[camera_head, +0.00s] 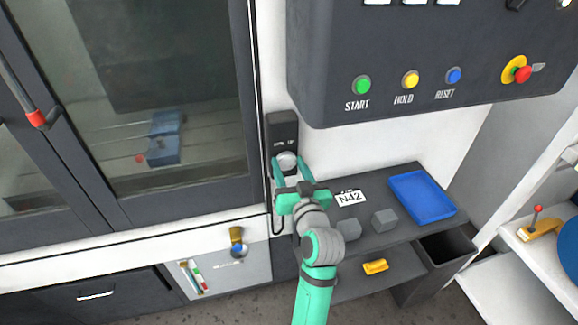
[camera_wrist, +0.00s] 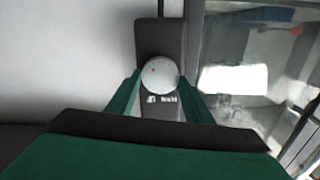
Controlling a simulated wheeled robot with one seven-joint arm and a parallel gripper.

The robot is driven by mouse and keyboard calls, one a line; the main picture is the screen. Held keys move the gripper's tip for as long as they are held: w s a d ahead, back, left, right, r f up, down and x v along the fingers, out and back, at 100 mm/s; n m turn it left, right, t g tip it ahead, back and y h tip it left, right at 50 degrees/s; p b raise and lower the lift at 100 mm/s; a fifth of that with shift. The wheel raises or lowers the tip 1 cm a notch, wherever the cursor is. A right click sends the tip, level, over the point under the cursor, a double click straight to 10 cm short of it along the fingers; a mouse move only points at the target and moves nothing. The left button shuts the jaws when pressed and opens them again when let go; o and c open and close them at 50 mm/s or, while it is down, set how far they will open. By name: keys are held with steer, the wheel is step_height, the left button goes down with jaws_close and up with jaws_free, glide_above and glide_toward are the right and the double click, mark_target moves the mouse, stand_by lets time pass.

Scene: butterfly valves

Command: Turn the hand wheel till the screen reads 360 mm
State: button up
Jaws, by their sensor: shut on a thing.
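The hand wheel (camera_head: 287,161) is a small pale round knob on a dark upright pendant box (camera_head: 283,127) beside the machine door. My gripper (camera_head: 289,170) has its two green fingers on either side of the wheel and is shut on it. Small lettering on the box is too small to read. White characters at the top of the dark control panel (camera_head: 430,50) are cut off by the frame edge, so no reading shows.
START, HOLD and RESET buttons and a red stop knob (camera_head: 522,74) sit on the panel. Below it, a grey shelf (camera_head: 385,235) holds a blue tray (camera_head: 421,196), grey blocks and an N42 card. The glazed machine door (camera_head: 130,100) is at left.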

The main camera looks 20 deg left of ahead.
steer(key=o, duration=1)
steer(key=shift+d, duration=0.1)
steer(key=v, duration=1)
steer(key=shift+s+d, duration=0.25)
steer(key=shift+s, duration=0.1)
